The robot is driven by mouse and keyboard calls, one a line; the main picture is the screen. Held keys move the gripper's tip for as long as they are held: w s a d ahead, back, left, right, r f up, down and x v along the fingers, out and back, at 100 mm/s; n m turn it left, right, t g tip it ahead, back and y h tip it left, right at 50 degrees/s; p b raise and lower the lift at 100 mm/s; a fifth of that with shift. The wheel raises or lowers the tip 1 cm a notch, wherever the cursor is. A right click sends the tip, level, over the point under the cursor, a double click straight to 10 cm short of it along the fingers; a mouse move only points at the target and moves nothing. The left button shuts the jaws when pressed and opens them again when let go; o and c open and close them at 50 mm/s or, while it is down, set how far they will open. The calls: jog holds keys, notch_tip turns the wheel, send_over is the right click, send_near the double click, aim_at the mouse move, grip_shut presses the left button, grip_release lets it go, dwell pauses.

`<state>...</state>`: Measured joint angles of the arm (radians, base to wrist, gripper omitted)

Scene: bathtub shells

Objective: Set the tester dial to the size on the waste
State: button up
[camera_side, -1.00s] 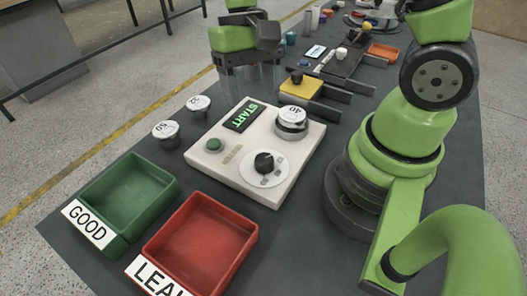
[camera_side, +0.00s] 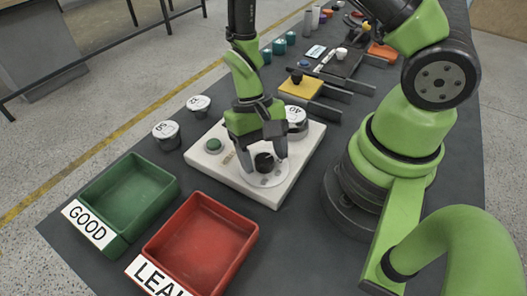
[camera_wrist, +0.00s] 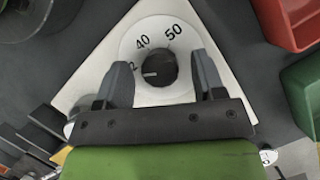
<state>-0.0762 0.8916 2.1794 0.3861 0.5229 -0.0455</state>
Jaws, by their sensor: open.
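The tester (camera_side: 203,158) is a white box with a black dial knob (camera_side: 264,162) on a round white plate. In the wrist view the knob (camera_wrist: 160,68) has a white mark pointing left, toward a partly hidden number ending in 2; 40 and 50 also show on the plate. A waste (camera_side: 296,117) with a white top reading 40 sits on the tester, partly hidden by my gripper. My gripper (camera_side: 262,156) is open over the dial, with one finger on each side of the knob; I cannot tell if they touch it.
A green button (camera_side: 213,145) is on the tester. Two more white-topped wastes (camera_side: 166,133) (camera_side: 199,105) stand behind it. A green GOOD tray (camera_side: 130,192) and a red LEAK tray (camera_side: 203,240) lie in front. A yellow block (camera_side: 299,88) is at the back.

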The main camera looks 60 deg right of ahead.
jog(key=shift+c, duration=0.4)
jog(key=c, duration=0.8)
jog(key=shift+c, duration=0.2)
jog(key=shift+m, duration=0.3)
jog(key=m+y, duration=0.1)
jog(key=m, duration=0.1)
jog(key=m+t, duration=0.1)
jog(key=m, duration=0.2)
jog(key=shift+s+d+t+y, duration=0.1)
jog(key=shift+t+y, duration=0.2)
jog(key=shift+y, duration=0.1)
jog(key=m+t, duration=0.1)
jog(key=m, duration=0.2)
jog(key=m+t, duration=0.1)
jog(key=m, duration=0.2)
jog(key=o, duration=0.9)
